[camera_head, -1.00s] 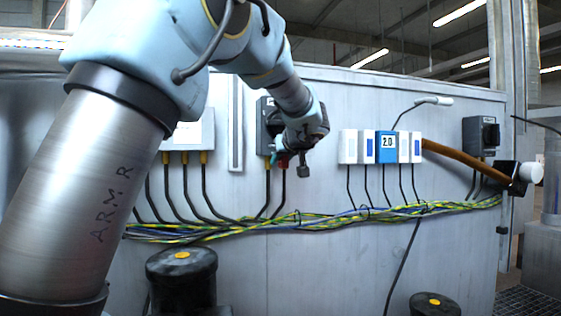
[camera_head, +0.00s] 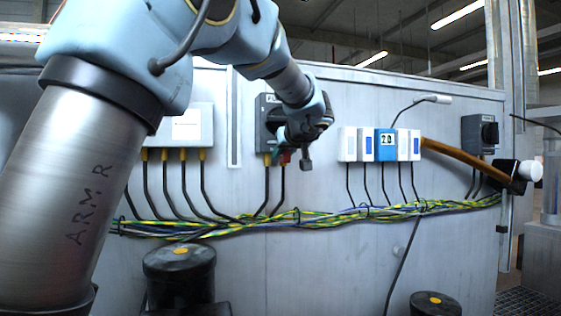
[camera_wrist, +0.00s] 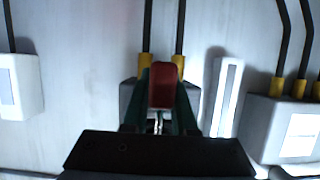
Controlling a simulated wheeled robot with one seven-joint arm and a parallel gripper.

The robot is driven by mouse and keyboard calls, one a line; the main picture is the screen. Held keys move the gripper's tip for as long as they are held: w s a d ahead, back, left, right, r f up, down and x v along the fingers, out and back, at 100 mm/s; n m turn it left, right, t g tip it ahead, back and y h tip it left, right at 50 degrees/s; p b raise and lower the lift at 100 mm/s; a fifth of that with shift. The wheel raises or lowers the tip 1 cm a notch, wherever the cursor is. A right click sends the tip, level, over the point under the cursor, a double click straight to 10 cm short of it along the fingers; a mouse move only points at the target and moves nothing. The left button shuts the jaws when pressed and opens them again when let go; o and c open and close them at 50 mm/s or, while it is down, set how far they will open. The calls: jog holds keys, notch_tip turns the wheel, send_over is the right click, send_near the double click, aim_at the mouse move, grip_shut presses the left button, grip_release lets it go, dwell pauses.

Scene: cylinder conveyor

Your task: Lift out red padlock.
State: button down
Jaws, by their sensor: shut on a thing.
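The red padlock (camera_wrist: 163,84) sits between the two green fingers of my gripper (camera_wrist: 161,103) in the wrist view, with its metal shackle pointing toward the gripper's base. My gripper is shut on it. In the head view my gripper (camera_head: 282,152) is at the dark switch box (camera_head: 265,112) on the panel, and only a small red bit of the padlock (camera_head: 286,158) shows beside the fingers. The wrist hides most of it. I cannot tell whether the shackle is still through the switch box.
White and blue modules (camera_head: 386,145) with cables hang right of my gripper. A grey box (camera_head: 186,128) with yellow cable glands is to the left. A bundle of striped cables (camera_head: 300,218) runs below along the panel. Black cylinders (camera_head: 180,275) stand in front.

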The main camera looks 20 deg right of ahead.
aim_at(285, 155)
jog(key=shift+s+a+r+b, duration=0.15)
jog(key=shift+s+r+b, duration=0.3)
jog(key=shift+r, duration=0.25)
jog(key=shift+s+a+r+b, duration=0.1)
jog(key=shift+s+r+b, duration=0.2)
jog(key=shift+s+r, duration=0.3)
jog(key=shift+s+a+f+b, duration=0.1)
jog(key=shift+s+f+b, duration=0.05)
jog(key=shift+s+b, duration=0.55)
jog(key=shift+s+f+b, duration=0.15)
jog(key=shift+s+b, duration=0.5)
jog(key=shift+b, duration=0.05)
jog(key=shift+s, duration=0.25)
